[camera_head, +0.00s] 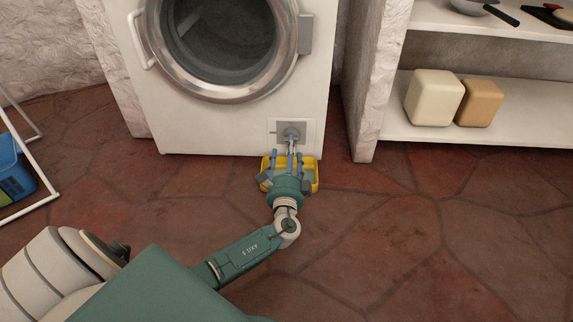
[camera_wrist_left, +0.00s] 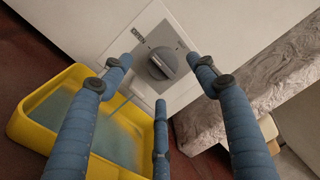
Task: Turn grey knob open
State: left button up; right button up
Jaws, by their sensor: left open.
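The grey knob (camera_wrist_left: 162,63) sits on a square grey plate (camera_wrist_left: 150,45) inside a white panel, low on the front of a white washing machine (camera_head: 225,125). Raised lettering, apparently "OPEN", shows at the plate's upper left in the left wrist view. In the head view the knob (camera_head: 291,133) is just beyond my left gripper's fingertips. My left gripper (camera_head: 286,160) is open, its blue fingers spread and pointing at the knob. In the wrist view the fingers (camera_wrist_left: 163,80) are on either side of and below the knob; I cannot tell whether any touches it. My right gripper is not in view.
A yellow tray (camera_head: 315,174) with bluish contents lies on the floor under the panel, below my left gripper. A stone-sided shelf (camera_head: 362,130) stands close on the right. A white rack (camera_head: 45,190) stands at far left. Floor at right front is clear.

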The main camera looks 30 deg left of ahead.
pick_arm(q)
jog(key=v, duration=0.6)
jog(key=shift+s, duration=0.2)
jog(key=shift+r, duration=0.1)
